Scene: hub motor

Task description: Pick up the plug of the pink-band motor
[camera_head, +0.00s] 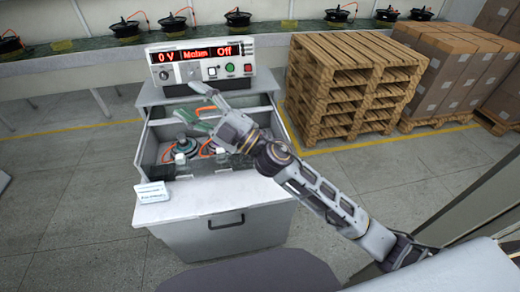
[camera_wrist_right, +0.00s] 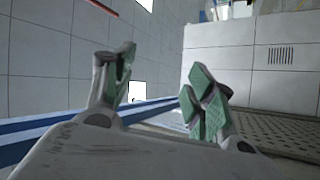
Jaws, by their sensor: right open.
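My right gripper (camera_head: 191,97) is open and empty above the open drawer (camera_head: 146,152) of the grey cabinet. In the right wrist view its two green-padded fingers (camera_wrist_right: 160,80) stand apart with nothing between them. A dark motor (camera_head: 184,146) lies in the drawer, with orange cable (camera_head: 166,155) beside it. Another orange cable (camera_head: 207,148) shows farther right, partly hidden by my gripper and arm. No pink band or plug can be made out. The right wrist view shows no motor. My left gripper is not in view.
A test box (camera_head: 204,74) with red displays reading "0 V" and "Off" stands on the cabinet behind the drawer. A small white card (camera_head: 152,192) is at the drawer's front left. Pallets (camera_head: 340,85) and cartons (camera_head: 448,72) stand right. Several motors line the back conveyor (camera_head: 75,45).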

